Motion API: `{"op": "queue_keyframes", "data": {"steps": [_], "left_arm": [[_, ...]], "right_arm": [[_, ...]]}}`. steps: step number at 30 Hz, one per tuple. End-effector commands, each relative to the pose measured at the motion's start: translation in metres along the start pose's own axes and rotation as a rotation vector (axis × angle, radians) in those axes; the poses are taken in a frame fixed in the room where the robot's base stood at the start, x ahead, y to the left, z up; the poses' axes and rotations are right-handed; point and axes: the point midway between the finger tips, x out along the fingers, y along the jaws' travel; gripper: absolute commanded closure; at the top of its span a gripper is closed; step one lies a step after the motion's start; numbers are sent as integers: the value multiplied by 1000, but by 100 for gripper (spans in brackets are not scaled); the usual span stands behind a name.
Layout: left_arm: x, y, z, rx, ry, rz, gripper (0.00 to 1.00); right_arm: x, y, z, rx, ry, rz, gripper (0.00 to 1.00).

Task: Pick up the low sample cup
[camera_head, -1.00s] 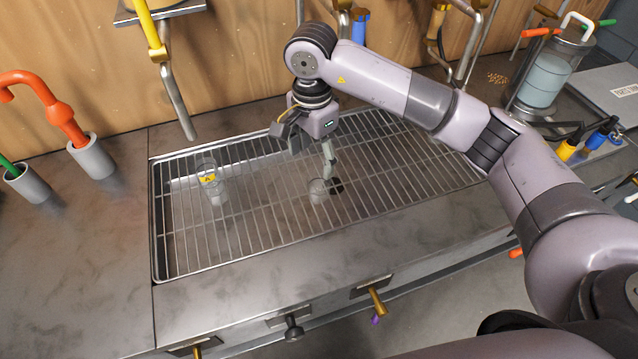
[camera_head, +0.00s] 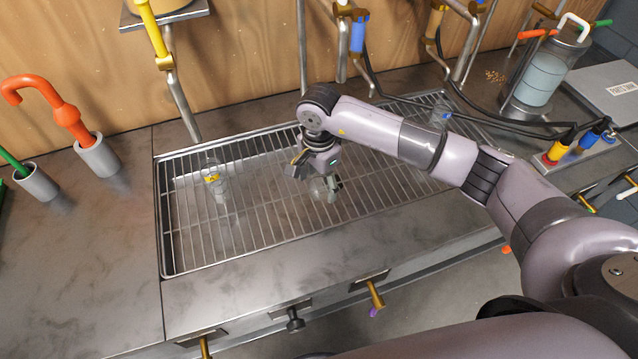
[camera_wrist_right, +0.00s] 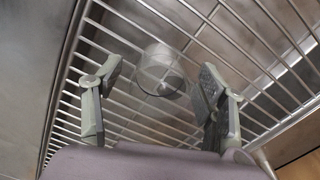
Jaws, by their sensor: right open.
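The low sample cup (camera_wrist_right: 160,72) is clear, short and round and stands on the wire rack. In the wrist view it sits ahead of and between the two fingers of my right gripper (camera_wrist_right: 157,88), with a visible gap on both sides. In the head view the open right gripper (camera_head: 317,181) is low over the middle of the rack. The cup (camera_head: 319,190) is partly hidden by the fingers there. My left gripper is not in view.
A taller clear cup with a yellow label (camera_head: 213,176) stands on the left part of the wire rack (camera_head: 250,222). Another clear vessel (camera_head: 440,116) is at the rack's far right, beyond my arm. Black hoses (camera_head: 480,116) run behind it. The left worktop is bare in front.

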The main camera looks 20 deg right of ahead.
Motion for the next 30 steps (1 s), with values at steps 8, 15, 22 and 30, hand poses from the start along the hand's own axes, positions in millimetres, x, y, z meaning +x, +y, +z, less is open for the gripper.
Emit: {"op": "queue_keyframes", "data": {"steps": [8, 15, 22, 30], "left_arm": [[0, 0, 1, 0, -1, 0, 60], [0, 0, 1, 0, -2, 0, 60], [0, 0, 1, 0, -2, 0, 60], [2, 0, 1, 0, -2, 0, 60]], "right_arm": [[0, 0, 0, 0, 0, 0, 49], [0, 0, 0, 0, 0, 0, 65], [-1, 0, 0, 0, 0, 0, 76], [-4, -1, 0, 0, 0, -1, 76]]}}
